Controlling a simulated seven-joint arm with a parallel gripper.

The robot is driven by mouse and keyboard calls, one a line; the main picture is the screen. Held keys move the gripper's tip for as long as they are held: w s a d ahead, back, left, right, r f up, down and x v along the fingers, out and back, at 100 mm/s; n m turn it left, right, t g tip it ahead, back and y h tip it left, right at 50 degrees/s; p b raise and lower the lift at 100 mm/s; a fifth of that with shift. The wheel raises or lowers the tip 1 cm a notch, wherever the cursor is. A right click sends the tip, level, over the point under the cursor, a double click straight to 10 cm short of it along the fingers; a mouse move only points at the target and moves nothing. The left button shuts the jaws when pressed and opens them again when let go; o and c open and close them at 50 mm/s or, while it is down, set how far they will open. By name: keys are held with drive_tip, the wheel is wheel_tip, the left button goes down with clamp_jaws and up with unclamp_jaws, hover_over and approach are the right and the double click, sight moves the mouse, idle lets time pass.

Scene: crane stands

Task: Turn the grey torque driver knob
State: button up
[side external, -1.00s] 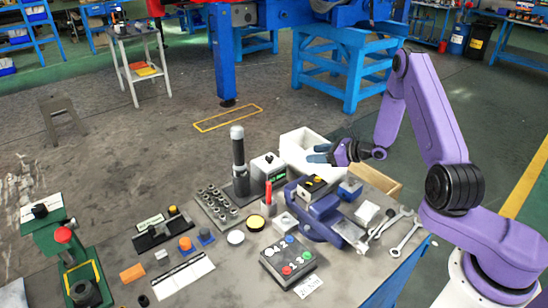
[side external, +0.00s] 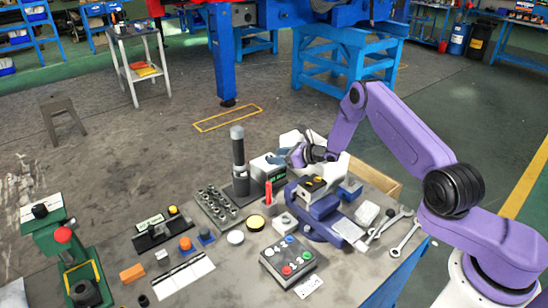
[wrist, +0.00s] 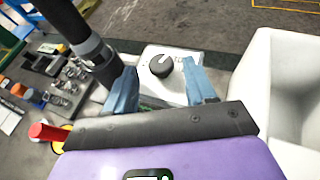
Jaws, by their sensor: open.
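A dark grey round knob (wrist: 161,65) with a pale pointer line sits on top of a white box (wrist: 166,90) with scale marks beside the knob. The white box also shows in the side view (side external: 262,169), below and left of my gripper (side external: 287,156). In the wrist view, my gripper (wrist: 162,90) is open and empty. Its two blue fingers show on either side of the box, with the knob between and beyond them. I cannot tell the exact gap to the knob. In the side view the knob is hard to make out near the fingers.
A tall grey-and-black cylinder (side external: 238,160) stands left of the box. An open white bin (wrist: 270,80) is close on the right. A red upright piece (side external: 268,193) and a blue vise (side external: 315,208) stand in front. Several small parts and wrenches lie on the table.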

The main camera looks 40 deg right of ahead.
drive_tip(key=shift+x, duration=1.25)
drive_tip(key=c, duration=0.9)
drive_tip(key=shift+c, duration=0.2)
